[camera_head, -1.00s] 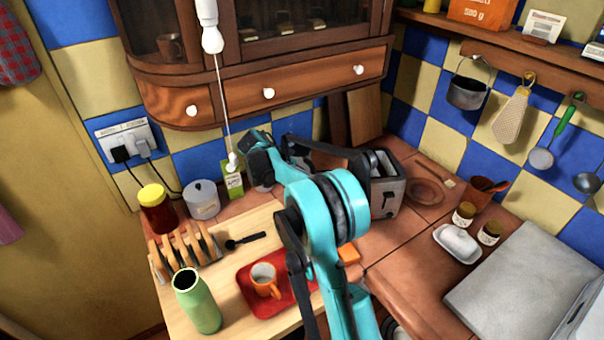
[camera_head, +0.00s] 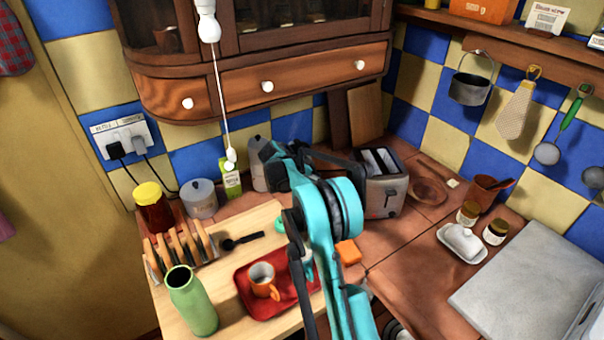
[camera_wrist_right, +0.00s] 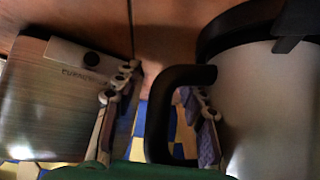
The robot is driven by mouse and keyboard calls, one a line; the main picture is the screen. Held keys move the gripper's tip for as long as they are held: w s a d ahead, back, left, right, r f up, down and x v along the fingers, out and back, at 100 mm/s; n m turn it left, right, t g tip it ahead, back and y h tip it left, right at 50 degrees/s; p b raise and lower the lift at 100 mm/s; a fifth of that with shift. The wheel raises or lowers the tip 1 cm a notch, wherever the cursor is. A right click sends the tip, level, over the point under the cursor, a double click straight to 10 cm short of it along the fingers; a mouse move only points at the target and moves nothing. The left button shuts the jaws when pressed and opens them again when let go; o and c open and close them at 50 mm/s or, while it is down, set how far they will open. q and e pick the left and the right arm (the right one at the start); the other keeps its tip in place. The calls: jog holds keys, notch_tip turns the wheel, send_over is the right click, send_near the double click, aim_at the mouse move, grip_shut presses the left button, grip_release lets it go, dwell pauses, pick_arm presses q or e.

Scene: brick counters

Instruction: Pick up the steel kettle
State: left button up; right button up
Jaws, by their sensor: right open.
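The steel kettle (camera_wrist_right: 265,105) fills the right of the right wrist view, with a black lid rim and a black looped handle (camera_wrist_right: 160,110). My right gripper (camera_wrist_right: 156,98) is open there. One finger is left of the handle, the other shows between the handle and the kettle's body; contact is unclear. In the head view a grey metal body (camera_head: 258,163), apparently the kettle, stands by the back wall, mostly hidden behind my arm. My right gripper's dark parts (camera_head: 275,168) are beside it, fingertips not clear. My left gripper is not in view.
The steel toaster (camera_head: 381,185) stands right of my arm and close to my gripper in the wrist view (camera_wrist_right: 60,110). A green carton (camera_head: 231,180) stands left of the kettle. A red tray (camera_head: 245,285) with mugs lies in front. A lamp cord hangs nearby.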

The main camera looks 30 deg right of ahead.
jog(key=shift+a+r, duration=0.1)
jog(key=shift+r, duration=0.05)
jog(key=shift+c, duration=1.2)
grip_shut()
jog(key=shift+r, duration=0.1)
